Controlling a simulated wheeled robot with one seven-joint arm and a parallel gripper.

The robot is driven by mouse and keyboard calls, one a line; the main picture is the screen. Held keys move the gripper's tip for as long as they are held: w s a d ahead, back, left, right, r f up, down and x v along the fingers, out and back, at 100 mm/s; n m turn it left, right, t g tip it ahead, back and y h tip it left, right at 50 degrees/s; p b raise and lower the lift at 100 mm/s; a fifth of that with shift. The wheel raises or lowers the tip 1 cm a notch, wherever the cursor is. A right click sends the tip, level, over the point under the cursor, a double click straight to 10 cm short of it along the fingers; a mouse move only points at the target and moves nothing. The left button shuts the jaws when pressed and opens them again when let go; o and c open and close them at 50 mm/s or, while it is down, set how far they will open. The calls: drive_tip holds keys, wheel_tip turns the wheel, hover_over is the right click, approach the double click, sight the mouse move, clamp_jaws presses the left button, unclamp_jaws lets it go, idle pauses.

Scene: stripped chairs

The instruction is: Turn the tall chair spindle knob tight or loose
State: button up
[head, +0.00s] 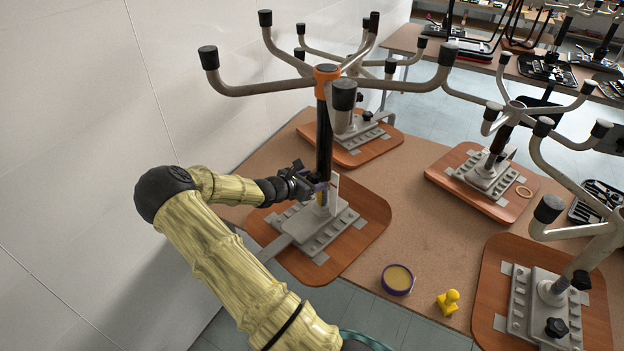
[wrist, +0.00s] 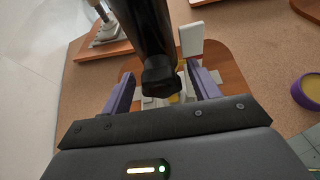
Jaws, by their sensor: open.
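The tall chair stands upside down on its seat panel (head: 372,213), its black spindle (head: 324,135) rising to an orange collar (head: 327,72) and spread grey legs with black caps. In the wrist view, the black spindle (wrist: 137,25) comes down from the top, and a dark faceted knob (wrist: 160,77) shows at its lower end. My gripper (head: 322,187) is beside the spindle's lower part, just above the grey base plate. In the wrist view, my gripper (wrist: 160,72) is open, with a purple finger on either side of the knob and visible gaps. Contact is not visible.
A purple-rimmed round tin (head: 397,279) and a yellow stamp-like piece (head: 448,302) lie on the brown table. Other upturned chairs stand behind (head: 372,140) and right (head: 512,205), (head: 490,300). A white wall (head: 100,90) bounds the left. Bare tabletop lies between the chairs.

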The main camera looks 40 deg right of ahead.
drive_tip(key=c, duration=1)
drive_tip(key=b, duration=0.3)
drive_tip(key=shift+f+m+b, duration=0.25)
drive_tip(key=shift+m+b, duration=0.05)
drive_tip(key=shift+b, duration=0.1)
drive_tip(key=m+t+b, duration=0.1)
drive_tip(key=b, duration=0.6)
drive_tip(key=shift+f, duration=0.15)
drive_tip(key=m+t+b, duration=0.1)
drive_tip(key=m+b, duration=0.1)
drive_tip(key=b, duration=1.1)
drive_tip(key=shift+m+t, duration=0.3)
drive_tip(key=m+b, duration=0.1)
drive_tip(key=b, duration=0.3)
drive_tip(key=shift+s+r+t, duration=0.1)
drive_tip(key=shift+r+t, duration=0.2)
drive_tip(key=shift+r, duration=0.05)
drive_tip(key=o, duration=1)
